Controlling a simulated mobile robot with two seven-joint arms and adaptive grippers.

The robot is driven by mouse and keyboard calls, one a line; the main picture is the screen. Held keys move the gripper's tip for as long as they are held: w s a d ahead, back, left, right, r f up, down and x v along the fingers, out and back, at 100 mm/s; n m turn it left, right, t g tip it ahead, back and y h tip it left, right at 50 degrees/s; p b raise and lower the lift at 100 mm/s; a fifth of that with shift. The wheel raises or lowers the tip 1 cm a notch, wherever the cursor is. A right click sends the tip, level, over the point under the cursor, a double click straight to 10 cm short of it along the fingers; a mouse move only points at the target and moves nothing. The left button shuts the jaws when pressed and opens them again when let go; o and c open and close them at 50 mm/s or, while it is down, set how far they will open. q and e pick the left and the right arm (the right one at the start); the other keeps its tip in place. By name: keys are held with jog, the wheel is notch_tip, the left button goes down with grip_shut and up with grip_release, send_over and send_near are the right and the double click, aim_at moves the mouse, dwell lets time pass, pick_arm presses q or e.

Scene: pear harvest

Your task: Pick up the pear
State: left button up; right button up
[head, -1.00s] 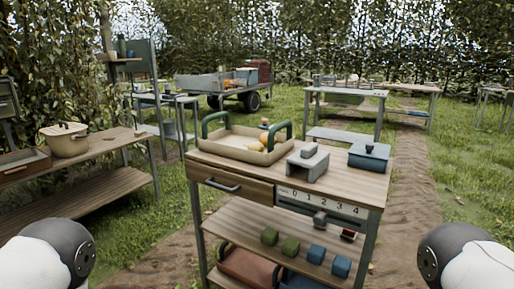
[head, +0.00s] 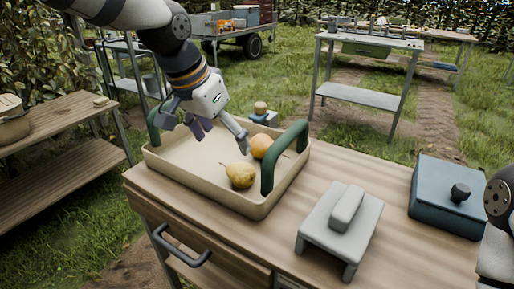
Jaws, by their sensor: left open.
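A yellow-green pear (head: 240,175) lies in the beige tray (head: 205,193) with green handles, near the tray's front right. An orange round fruit (head: 261,145) lies just behind it, close to the right handle. My left gripper (head: 222,148) comes down from the upper left over the tray. Its fingers are spread and empty, with one finger near the fruits and the others to the left of the pear. I cannot tell exactly how high it is above the tray floor. My right gripper is out of view; only part of the right arm shows at the right edge.
A grey block-like stand (head: 340,228) and a dark blue box with a black knob (head: 447,197) stand on the wooden table (head: 400,255) right of the tray. A small wooden-topped item (head: 260,110) stands behind the tray. Green handles (head: 285,155) rise at the tray's ends.

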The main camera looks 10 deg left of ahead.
aim_at(236, 166)
pick_arm(q)
jog(key=x, duration=0.3)
jog(key=s+b+x, duration=0.1)
jog(key=x, duration=0.1)
jog(key=shift+w+d+f, duration=0.1)
jog(key=shift+f, duration=0.4)
jog(key=shift+w+f, duration=0.2)
jog(key=shift+f, duration=0.05)
jog(key=x, duration=0.5)
jog(key=shift+s+d+f+b, duration=0.1)
jog(key=shift+d+b, duration=0.1)
jog(key=shift+b, duration=0.1)
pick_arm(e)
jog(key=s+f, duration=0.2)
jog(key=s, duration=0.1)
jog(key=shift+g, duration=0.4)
pick_arm(q)
jog(key=c, duration=1.3)
